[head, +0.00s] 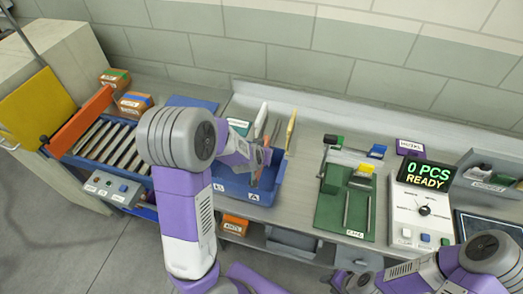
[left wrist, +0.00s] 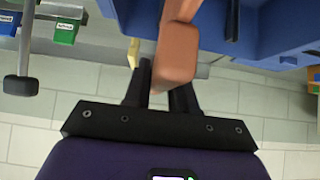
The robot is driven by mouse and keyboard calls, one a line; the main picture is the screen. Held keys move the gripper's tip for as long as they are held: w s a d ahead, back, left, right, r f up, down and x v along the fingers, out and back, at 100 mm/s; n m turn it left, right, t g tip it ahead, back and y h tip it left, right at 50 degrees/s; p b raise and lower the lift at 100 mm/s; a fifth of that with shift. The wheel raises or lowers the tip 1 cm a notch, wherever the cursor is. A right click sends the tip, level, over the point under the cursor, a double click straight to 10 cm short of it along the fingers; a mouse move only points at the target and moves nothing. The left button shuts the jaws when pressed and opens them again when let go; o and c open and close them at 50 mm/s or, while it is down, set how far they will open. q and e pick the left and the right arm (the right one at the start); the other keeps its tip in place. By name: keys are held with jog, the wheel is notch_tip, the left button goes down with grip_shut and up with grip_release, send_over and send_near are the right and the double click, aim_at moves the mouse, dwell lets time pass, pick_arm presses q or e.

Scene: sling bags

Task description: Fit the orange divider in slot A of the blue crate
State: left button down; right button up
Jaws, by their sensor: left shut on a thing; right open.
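The blue crate (head: 236,186) stands on the bench behind my left arm, with a label A (head: 253,197) on its front; its blue wall also fills the top right of the left wrist view (left wrist: 270,30). My left gripper (left wrist: 163,80) is shut on the orange divider (left wrist: 176,55), whose far end reaches up beside the crate wall. In the head view the divider (head: 268,176) shows partly over the crate, behind my left wrist. I cannot tell whether it is in a slot. My right gripper (head: 338,281) is open and empty at the bottom edge.
A white panel (head: 260,120) and a yellow panel (head: 290,130) stand at the crate's back. A green fixture (head: 332,215) and a counter box (head: 420,205) reading 0 PCS READY are to the right. A roller conveyor (head: 105,145) with an orange gate is at left.

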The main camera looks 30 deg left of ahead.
aim_at(257, 170)
pick_arm(q)
jog(key=shift+f+b, duration=4.15)
jog(key=shift+f, duration=0.5)
jog(key=c, duration=0.8)
grip_release()
jog(key=shift+r, duration=0.1)
jog(key=shift+c, duration=0.2)
jog(key=p+v, duration=0.2)
jog(key=v, duration=0.4)
jog(key=shift+s+r+p, duration=0.1)
jog(key=shift+r+p, duration=0.2)
jog(key=shift+p, duration=0.05)
jog(key=shift+s+d+r, duration=0.15)
jog(key=shift+s+r, duration=0.15)
jog(key=shift+s, duration=0.15)
